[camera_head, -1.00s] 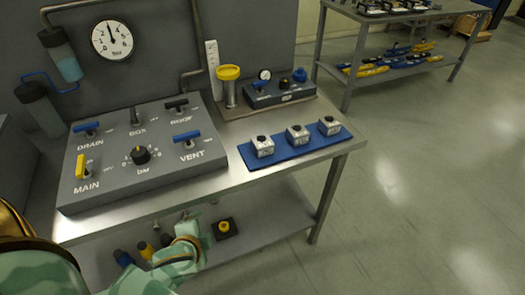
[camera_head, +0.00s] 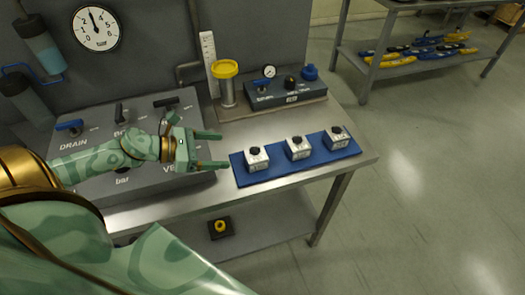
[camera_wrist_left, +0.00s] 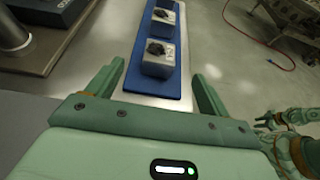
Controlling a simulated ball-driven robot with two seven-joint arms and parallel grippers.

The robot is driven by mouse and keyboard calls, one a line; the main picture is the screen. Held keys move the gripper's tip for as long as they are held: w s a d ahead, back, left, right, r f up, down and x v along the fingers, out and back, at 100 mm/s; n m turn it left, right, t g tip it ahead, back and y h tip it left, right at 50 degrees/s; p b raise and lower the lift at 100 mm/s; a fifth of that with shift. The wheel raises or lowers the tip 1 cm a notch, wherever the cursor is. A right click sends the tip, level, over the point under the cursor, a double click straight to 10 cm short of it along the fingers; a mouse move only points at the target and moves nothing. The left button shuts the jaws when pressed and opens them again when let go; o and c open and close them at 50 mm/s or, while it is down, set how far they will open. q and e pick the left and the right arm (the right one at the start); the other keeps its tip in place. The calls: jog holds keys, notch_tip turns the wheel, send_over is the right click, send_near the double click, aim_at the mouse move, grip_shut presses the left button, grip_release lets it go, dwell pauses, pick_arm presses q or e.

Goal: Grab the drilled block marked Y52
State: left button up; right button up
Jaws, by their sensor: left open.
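Three small light drilled blocks with black tops stand in a row on a blue mat (camera_head: 240,177): a left block (camera_head: 257,161), a middle block (camera_head: 298,150) and a right block (camera_head: 337,139). Their markings are too small to read, so I cannot tell which is Y52. My left gripper (camera_head: 223,151) is open and empty, just left of the left block, its fingers pointing at the row. In the left wrist view, the nearest block (camera_wrist_left: 158,66) shows between and beyond the open fingers (camera_wrist_left: 160,78), with another block behind it.
The control panel (camera_head: 95,190) with its levers lies under my left arm. A yellow-topped cylinder (camera_head: 227,88) and a gauge box (camera_head: 288,93) stand behind the mat. The bench's front edge runs close to the mat. Part of my right arm shows in the left wrist view.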

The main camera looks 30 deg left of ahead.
aim_at(253, 154)
pick_arm(q)
jog(key=x, duration=0.5)
jog(key=shift+s+d, duration=0.2)
jog(key=shift+d, duration=0.05)
jog(key=shift+x, duration=1.1)
jog(key=shift+w+d+f, duration=0.15)
jog(key=shift+w+f, duration=0.1)
jog(key=shift+w, duration=0.2)
jog(key=shift+d+f, duration=0.15)
jog(key=x, duration=0.4)
jog(key=shift+w+f, duration=0.3)
jog(key=shift+f, duration=0.25)
jog(key=shift+s, duration=0.1)
jog(key=shift+c, duration=0.7)
jog(key=c, duration=1.2)
pick_arm(e)
jog(key=s, duration=0.2)
jog(key=shift+s+d+f, duration=0.15)
jog(key=shift+s+f, duration=0.05)
jog(key=shift+s, duration=0.1)
